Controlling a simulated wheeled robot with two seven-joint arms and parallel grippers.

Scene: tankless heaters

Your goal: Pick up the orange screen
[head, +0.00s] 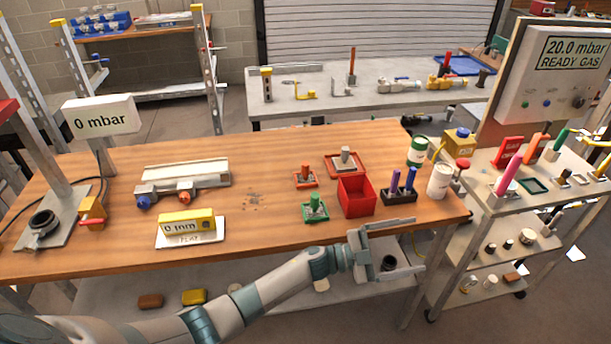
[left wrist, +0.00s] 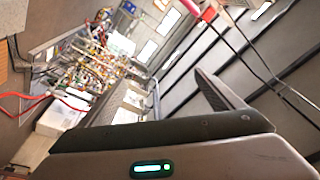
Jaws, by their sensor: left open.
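A small orange piece with an upright stem (head: 306,171), which looks like the orange screen, stands on an orange-red square base on the wooden workbench (head: 110,185). A green piece (head: 315,205) on a green base is in front of it, and a grey one (head: 345,156) on a red base is behind it to the right. My left gripper (head: 418,246) is open and empty by the bench's front right edge, to the right of and nearer than the orange piece. Its fingers also show in the left wrist view (left wrist: 175,95), without the orange piece. My right gripper is not in view.
White (head: 439,182) and green (head: 417,152) cans are near the right end. A yellow gauge (head: 188,222) lies left. A loaded cart (head: 510,205) stands at right.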

